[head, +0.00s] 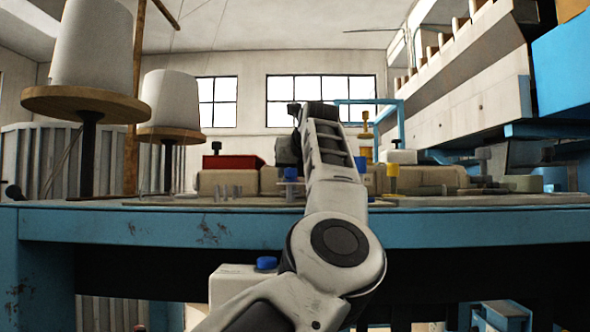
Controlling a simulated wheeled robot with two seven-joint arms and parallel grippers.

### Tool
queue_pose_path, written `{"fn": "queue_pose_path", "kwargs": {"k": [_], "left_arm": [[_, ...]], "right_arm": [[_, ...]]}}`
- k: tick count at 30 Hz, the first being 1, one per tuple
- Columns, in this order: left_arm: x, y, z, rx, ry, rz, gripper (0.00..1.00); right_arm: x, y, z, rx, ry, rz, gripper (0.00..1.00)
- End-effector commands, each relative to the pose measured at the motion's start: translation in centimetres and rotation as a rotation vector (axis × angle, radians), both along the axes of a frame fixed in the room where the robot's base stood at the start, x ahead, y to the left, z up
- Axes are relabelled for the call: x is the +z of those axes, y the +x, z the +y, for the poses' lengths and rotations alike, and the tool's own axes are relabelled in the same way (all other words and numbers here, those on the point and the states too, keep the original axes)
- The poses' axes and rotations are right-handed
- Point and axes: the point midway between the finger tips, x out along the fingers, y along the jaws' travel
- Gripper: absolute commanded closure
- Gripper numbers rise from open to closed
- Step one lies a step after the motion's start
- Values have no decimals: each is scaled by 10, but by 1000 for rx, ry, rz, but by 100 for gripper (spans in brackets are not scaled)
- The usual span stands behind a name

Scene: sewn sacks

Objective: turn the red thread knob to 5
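I see no clearly red knob and can read no dial numbers. A blue knob (291,173) and a yellow knob (392,172) stand on the machine nearer the middle. One arm, seemingly my left, rises from the lower left across the centre. Its dark gripper end (288,150) is beyond the wrist, to the right of the red block. Its fingers are mostly hidden, and their opening cannot be made out. My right gripper is not visible.
A blue table edge (140,228) runs across the view in front of the machine. Two large white thread cones (92,45) on wooden discs stand at the left. Blue and grey machinery (480,90) rises at the right. My arm blocks the middle.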

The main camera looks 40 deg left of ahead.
Motion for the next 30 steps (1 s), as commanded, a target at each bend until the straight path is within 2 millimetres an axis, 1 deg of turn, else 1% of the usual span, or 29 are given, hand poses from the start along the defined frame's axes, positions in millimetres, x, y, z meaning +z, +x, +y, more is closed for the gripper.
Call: {"fn": "queue_pose_path", "kwargs": {"k": [1,2,3,6,11,20,29,30], "left_arm": [[0,0,0,0,0,0,56],[0,0,0,0,0,0,64],[0,0,0,0,0,0,75],[0,0,0,0,0,0,100],[0,0,-1,8,0,2,100],[1,2,-2,129,1,1,100],[1,2,-2,137,2,-1,100],[1,2,-2,136,2,-1,67]], "right_arm": [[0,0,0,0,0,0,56],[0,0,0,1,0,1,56],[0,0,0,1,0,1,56],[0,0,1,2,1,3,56],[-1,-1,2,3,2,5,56],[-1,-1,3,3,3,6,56],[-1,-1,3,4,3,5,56],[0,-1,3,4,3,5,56]]}}
